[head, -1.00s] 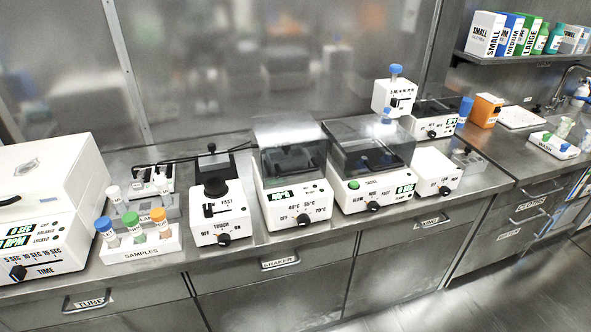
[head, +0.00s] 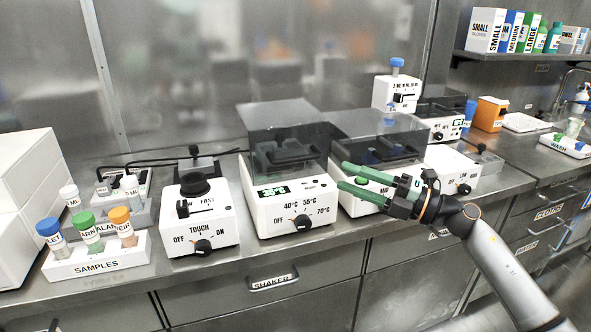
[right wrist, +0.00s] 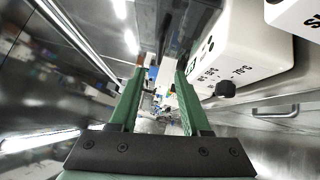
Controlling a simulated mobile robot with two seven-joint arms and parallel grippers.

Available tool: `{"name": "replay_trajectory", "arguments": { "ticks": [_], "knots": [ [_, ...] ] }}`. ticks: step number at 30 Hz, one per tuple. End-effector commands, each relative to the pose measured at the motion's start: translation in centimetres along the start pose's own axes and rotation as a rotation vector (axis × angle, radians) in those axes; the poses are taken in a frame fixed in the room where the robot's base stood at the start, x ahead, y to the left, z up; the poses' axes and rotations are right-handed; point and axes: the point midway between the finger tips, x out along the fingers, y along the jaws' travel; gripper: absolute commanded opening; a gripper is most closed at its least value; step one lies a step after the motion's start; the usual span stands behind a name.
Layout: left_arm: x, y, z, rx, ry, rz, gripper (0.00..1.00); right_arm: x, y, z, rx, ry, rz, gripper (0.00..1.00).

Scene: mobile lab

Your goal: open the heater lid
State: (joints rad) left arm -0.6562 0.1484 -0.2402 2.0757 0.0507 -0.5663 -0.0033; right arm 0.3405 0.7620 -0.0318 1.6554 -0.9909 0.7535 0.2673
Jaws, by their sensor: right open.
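The heater (head: 270,212) is a white box with a small display, a temperature dial marked 40, 55 and 70 °C, and a dark top. Its see-through, smoky lid (head: 285,118) appears closed over the dark block. My right gripper (head: 342,177) has two green fingers, open and empty, pointing left at the heater's front right side. It overlaps the neighbouring shaker in the head view; whether it touches anything I cannot tell. In the right wrist view the heater's dial face (right wrist: 235,62) is to the right of the open fingers (right wrist: 160,74). My left gripper is not in view.
A second lidded device (head: 375,140) stands right of the heater, partly behind my right gripper. A white touch mixer (head: 203,222) stands to the left. Further left is a samples rack (head: 92,262) with capped tubes. The steel bench edge runs in front.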

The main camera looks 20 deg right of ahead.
Motion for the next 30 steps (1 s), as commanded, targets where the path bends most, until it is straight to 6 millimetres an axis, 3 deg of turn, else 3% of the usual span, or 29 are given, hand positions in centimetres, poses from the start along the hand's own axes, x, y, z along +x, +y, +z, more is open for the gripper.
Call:
{"name": "replay_trajectory", "arguments": {
  "ticks": [5, 18, 24, 30],
  "knots": [
    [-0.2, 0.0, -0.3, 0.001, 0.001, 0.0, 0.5, 2.3, 0.3, -0.1, 0.001, 0.003, 0.004, 0.47],
    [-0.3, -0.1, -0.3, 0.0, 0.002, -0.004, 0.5, 10.7, 0.1, -0.1, 0.004, 0.001, 0.004, 0.47],
    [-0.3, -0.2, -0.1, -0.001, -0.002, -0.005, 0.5, 12.1, 0.1, -0.1, 0.003, 0.0, 0.002, 0.47],
    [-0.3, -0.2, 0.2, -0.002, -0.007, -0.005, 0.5, 12.3, 0.1, -0.1, 0.003, 0.001, 0.001, 0.47]
  ]
}}
